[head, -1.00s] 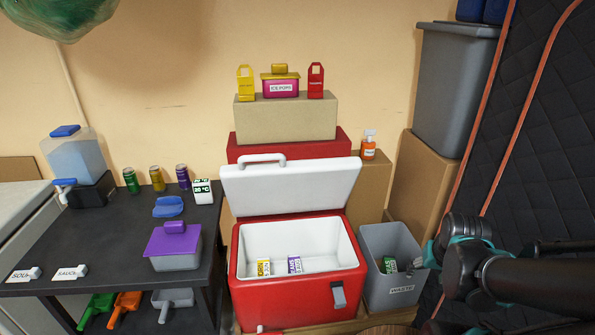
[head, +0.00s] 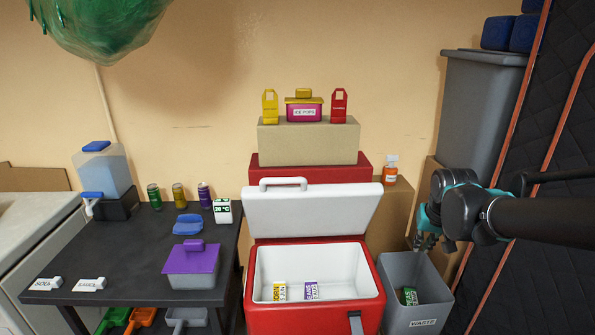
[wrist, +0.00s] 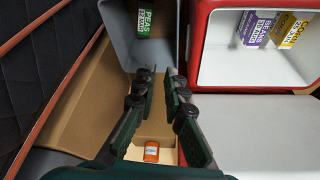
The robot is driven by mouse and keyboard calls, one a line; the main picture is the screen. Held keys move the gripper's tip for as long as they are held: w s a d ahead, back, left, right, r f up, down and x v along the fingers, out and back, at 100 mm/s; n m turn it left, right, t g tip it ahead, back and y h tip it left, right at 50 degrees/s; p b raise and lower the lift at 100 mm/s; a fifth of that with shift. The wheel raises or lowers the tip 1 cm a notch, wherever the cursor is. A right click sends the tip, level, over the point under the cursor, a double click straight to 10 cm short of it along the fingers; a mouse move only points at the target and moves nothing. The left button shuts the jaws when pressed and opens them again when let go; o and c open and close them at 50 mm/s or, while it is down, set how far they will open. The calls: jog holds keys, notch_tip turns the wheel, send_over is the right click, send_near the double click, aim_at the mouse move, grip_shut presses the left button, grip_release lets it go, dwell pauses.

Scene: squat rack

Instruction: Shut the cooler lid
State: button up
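The red cooler (head: 310,315) stands on the floor with its white lid (head: 312,211) open, tilted back against the boxes behind it. The lid also shows in the wrist view (wrist: 255,125). Inside the cooler lie a yellow carton labelled corn (head: 280,292) and a purple carton (head: 311,291). My gripper (head: 426,243) is to the right of the lid, above the back of the waste bin, apart from the lid. In the wrist view its fingers (wrist: 160,78) are spread with nothing between them.
A grey waste bin (head: 425,305) holding a green peas carton (head: 409,296) stands right of the cooler. A black table (head: 130,240) with cans and a purple-lidded box (head: 193,265) is at left. Cardboard boxes (head: 310,140) rise behind the lid.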

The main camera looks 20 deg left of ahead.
jog(key=shift+n, duration=0.5)
jog(key=w+a+r, duration=0.1)
jog(key=a+r, duration=0.1)
jog(key=a, duration=0.1)
jog(key=w+a+r, duration=0.2)
jog(key=a+r, duration=0.1)
jog(key=w+a+r, duration=0.2)
jog(key=a, duration=0.1)
jog(key=shift+a+r, duration=0.2)
jog(key=shift+r, duration=0.05)
grip_shut()
notch_tip(320, 180, up, 20)
jog(key=n+y, duration=0.1)
jog(key=n, duration=0.1)
send_over(295, 178)
jog(key=x, duration=1)
jog(key=shift+w+a+f, duration=0.15)
jog(key=shift+w+a, duration=0.05)
jog(key=shift+w, duration=0.2)
jog(key=shift+s+d+f, duration=0.25)
jog(key=shift+s, duration=0.3)
jog(key=shift+s+d+f, duration=0.25)
jog(key=shift+s+f, duration=0.05)
jog(key=shift+s, duration=0.25)
jog(key=shift+s+d+f, duration=0.2)
jog(key=shift+s+f, duration=0.25)
jog(key=shift+s, duration=0.05)
jog(key=shift+s, duration=0.1)
